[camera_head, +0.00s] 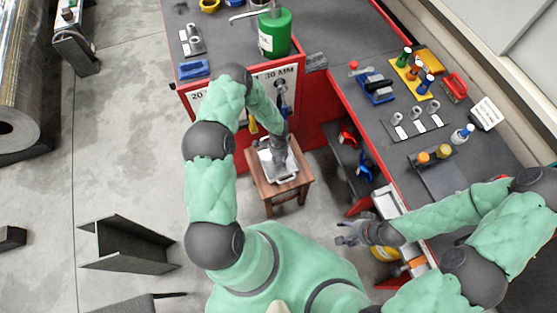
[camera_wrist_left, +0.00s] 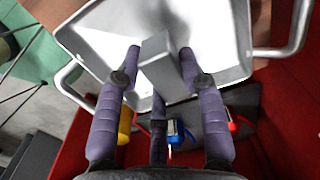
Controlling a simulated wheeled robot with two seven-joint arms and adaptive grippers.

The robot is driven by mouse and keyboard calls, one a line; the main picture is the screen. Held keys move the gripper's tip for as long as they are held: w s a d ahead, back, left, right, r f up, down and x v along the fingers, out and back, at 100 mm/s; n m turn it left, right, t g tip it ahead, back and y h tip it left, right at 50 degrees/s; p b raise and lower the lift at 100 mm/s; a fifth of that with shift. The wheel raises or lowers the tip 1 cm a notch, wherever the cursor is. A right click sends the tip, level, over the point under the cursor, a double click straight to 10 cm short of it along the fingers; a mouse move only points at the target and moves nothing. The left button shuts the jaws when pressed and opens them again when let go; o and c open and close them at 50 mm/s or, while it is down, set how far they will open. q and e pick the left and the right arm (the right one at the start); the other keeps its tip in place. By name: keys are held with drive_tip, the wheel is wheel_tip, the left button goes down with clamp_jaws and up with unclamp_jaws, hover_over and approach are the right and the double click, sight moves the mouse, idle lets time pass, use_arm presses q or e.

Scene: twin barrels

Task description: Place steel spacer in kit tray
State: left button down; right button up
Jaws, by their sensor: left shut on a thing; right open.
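The steel spacer (camera_wrist_left: 163,68) is a plain grey rectangular block in the left wrist view. My left gripper (camera_wrist_left: 160,58) is shut on it, with fingers on both sides. The kit tray (camera_wrist_left: 222,40) is a pale metal tray with wire handles, beyond the spacer in that view. In the head view the tray (camera_head: 287,178) rests on a small wooden stool (camera_head: 264,190), with my left gripper (camera_head: 277,158) over it. I cannot tell whether the spacer touches the tray floor. My right gripper (camera_head: 352,236) is open and empty, right of the stool.
A red-sided bench (camera_head: 395,150) on the right holds a yellow rack (camera_head: 412,70), several metal cylinders and a blue holder (camera_head: 376,90). A green canister (camera_head: 274,32) stands on the back bench. A steel channel (camera_head: 128,245) lies on the open floor at left.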

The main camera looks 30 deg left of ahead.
sight(279, 160)
use_arm(q)
drive_tip(key=shift+f+b, duration=0.4)
drive_tip(key=shift+f, duration=0.9)
drive_tip(key=shift+f, duration=0.1)
drive_tip(key=shift+f, duration=0.1)
drive_tip(key=c, duration=0.8)
unclamp_jaws()
drive_tip(key=shift+o, duration=0.2)
